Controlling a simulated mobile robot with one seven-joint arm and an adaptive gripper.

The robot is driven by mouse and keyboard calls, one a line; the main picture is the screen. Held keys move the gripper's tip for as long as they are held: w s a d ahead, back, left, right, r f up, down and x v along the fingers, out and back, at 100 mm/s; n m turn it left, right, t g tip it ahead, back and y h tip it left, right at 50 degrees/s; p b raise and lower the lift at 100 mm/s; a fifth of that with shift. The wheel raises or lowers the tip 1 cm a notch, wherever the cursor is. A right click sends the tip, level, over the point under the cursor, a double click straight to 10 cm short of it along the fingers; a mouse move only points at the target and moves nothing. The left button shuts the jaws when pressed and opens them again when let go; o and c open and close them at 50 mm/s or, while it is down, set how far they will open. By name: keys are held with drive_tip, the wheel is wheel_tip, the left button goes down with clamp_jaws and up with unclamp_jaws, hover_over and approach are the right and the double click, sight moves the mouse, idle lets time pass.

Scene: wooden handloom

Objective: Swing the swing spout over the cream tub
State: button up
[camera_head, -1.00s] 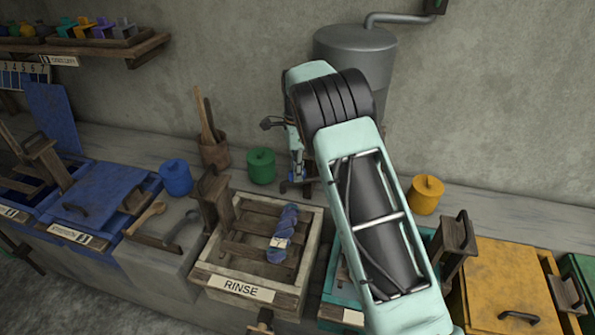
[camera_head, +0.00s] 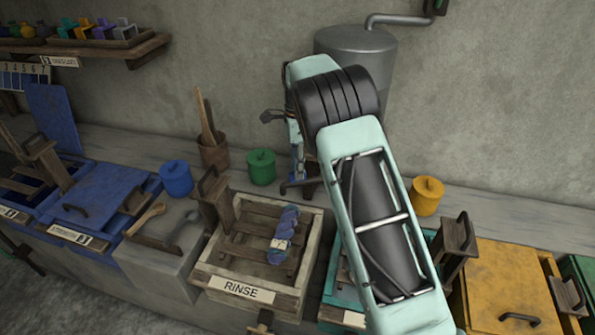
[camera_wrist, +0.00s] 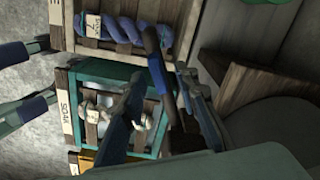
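The cream tub (camera_head: 213,272), labelled RINSE, stands on the bench left of my arm, with a twisted blue skein (camera_head: 283,235) on its slats. It also shows at the top of the wrist view (camera_wrist: 70,25). A dark bar with a blue end, seemingly the swing spout (camera_wrist: 153,45), runs between my gripper's (camera_wrist: 160,76) fingers in the wrist view. The fingers stand apart, with gaps visible around the bar. In the head view my arm hides most of the gripper and the spout, in front of the grey tank (camera_head: 355,48).
A teal tub (camera_wrist: 95,75), labelled SOAK, lies beside the cream tub. A yellow-lidded tub (camera_head: 510,285) is farther right. Green (camera_head: 261,167), blue (camera_head: 176,177) and yellow (camera_head: 427,195) canisters stand on the bench. Wooden posts with handles rise beside the tubs.

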wheel_tip(320, 180, up, 10)
idle(0.3)
